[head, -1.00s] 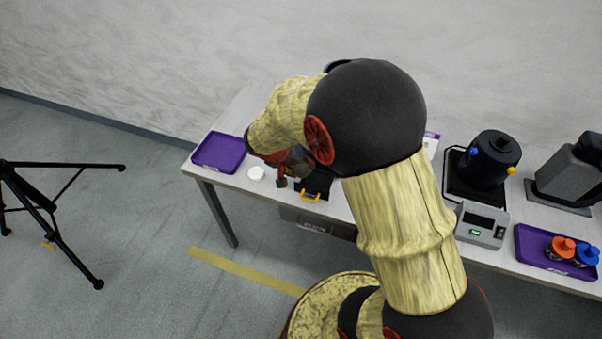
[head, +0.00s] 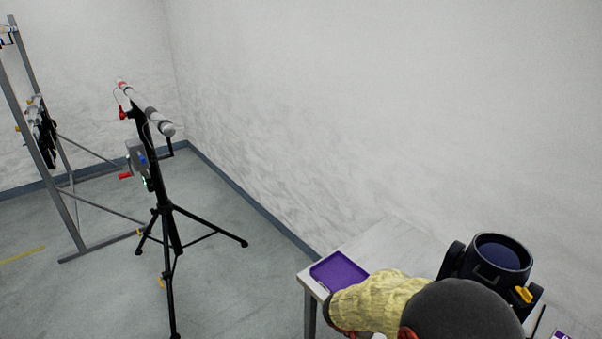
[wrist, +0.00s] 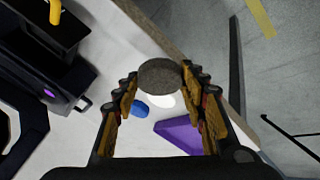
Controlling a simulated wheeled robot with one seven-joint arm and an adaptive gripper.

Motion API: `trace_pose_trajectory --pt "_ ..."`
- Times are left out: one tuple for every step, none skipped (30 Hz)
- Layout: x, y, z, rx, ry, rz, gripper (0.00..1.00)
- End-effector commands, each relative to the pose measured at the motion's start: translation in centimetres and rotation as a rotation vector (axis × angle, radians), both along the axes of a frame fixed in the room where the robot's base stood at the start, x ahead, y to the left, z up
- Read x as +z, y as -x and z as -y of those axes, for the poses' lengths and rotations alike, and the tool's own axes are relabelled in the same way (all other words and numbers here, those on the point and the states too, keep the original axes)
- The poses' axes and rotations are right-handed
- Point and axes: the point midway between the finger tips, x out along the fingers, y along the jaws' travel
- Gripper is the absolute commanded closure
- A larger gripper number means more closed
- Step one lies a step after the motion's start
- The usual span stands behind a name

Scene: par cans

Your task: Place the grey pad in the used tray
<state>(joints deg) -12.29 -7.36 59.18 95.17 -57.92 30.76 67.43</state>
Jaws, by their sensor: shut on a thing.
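In the wrist view my gripper (wrist: 159,84) is shut on the round grey pad (wrist: 160,73), held between its fingertips. The pad is above the table and partly covers a white disc (wrist: 162,101) below. A purple tray (wrist: 184,136) shows beyond the fingers, apart from the pad. In the head view a purple tray (head: 338,272) lies at the table's left end, with my arm just right of it. It looks empty. I cannot read a label that marks it as the used tray. My fingers and the pad are not visible in the head view.
A small blue item (wrist: 140,108) lies near the white disc. A black par can (head: 500,255) stands at the right of the table (head: 385,245). A tripod stand (head: 168,215) and a metal frame (head: 75,215) stand on the floor at left.

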Motion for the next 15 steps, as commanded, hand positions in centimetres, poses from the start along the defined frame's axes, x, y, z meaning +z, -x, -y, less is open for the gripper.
trace_pose_trajectory --pt "0.0 0.0 -0.3 0.006 0.000 0.002 0.69" --pt "0.0 0.0 -0.2 0.003 -0.001 0.002 0.69" --pt "0.2 -0.2 0.2 -0.004 0.000 0.004 0.69" --pt "0.4 -0.3 0.6 -0.015 0.000 0.003 0.69" --pt "0.8 -0.5 1.2 -0.027 -0.001 0.006 0.69" --pt "1.5 -0.9 2.3 -0.050 -0.001 0.007 0.69" --pt "2.3 -1.2 3.1 -0.072 -0.002 0.009 0.69" --pt "3.0 -1.4 4.0 -0.097 -0.002 0.008 0.69" --pt "3.9 -1.3 5.4 -0.136 -0.002 0.008 0.69" --pt "4.7 -1.3 6.4 -0.164 -0.002 0.007 0.69" --pt "5.5 -1.1 7.4 -0.198 -0.001 0.008 0.69" --pt "6.5 -0.8 8.7 -0.238 -0.002 0.008 0.69" --pt "7.2 -0.4 9.6 -0.268 -0.001 0.007 0.69" --pt "7.8 -0.1 10.5 -0.297 -0.001 0.007 0.69" --pt "8.7 0.5 11.5 -0.334 0.000 0.007 0.69"
